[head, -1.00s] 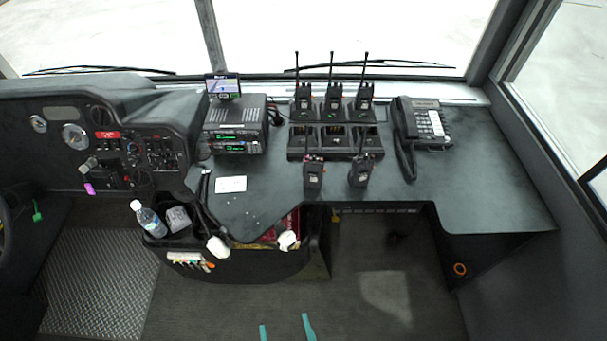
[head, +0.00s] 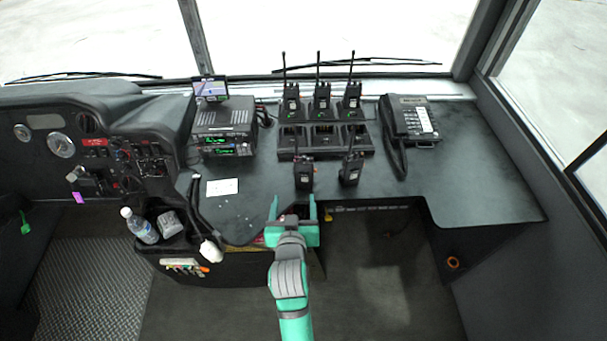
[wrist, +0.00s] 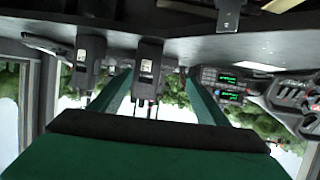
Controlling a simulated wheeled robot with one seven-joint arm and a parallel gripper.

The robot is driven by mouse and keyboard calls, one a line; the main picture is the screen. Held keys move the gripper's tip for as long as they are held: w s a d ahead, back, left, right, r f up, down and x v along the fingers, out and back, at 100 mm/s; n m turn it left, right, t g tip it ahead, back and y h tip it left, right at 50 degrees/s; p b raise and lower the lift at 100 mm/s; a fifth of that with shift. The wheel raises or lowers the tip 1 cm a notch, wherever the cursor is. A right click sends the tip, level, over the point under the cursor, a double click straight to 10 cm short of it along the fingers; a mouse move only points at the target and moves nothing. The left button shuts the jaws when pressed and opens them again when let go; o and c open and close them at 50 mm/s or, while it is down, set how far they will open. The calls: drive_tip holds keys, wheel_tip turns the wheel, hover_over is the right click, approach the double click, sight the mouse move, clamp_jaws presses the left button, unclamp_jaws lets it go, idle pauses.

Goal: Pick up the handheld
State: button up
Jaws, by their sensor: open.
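Two black handheld radios stand upright at the front of the dark desk, a left one (head: 303,176) and a right one (head: 350,170). Three more handhelds (head: 321,100) stand in the back row of the charger (head: 325,153). My green gripper (head: 293,207) is open and empty at the desk's front edge, just short of the left handheld. In the wrist view, which shows the scene upside down, one handheld (wrist: 147,70) appears between the open fingers, beyond them. The other handheld (wrist: 88,65) is left of the fingers there.
A desk phone (head: 408,120) sits right of the charger. A radio unit (head: 224,130) with a small screen stands left. A white card (head: 222,187) lies on the desk. The desk's right side is clear.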

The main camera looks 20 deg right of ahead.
sight(302, 167)
drive_tip(key=shift+m+g+h, duration=0.4)
drive_tip(key=shift+m+h, duration=0.1)
drive_tip(key=shift+m, duration=0.2)
drive_tip(key=w+d+r, duration=0.2)
drive_tip(key=w+r, duration=0.1)
drive_tip(key=w+d+r, duration=0.1)
drive_tip(key=w, duration=0.1)
drive_tip(key=shift+d+r, duration=0.3)
drive_tip(key=shift+r, duration=0.1)
drive_tip(key=x, duration=0.5)
drive_tip(key=shift+w+d, duration=0.1)
drive_tip(key=shift+w, duration=0.05)
drive_tip(key=shift+d+x, duration=0.2)
drive_tip(key=shift+x, duration=2.4)
drive_tip(key=shift+r, duration=0.2)
drive_tip(key=c, duration=1.2)
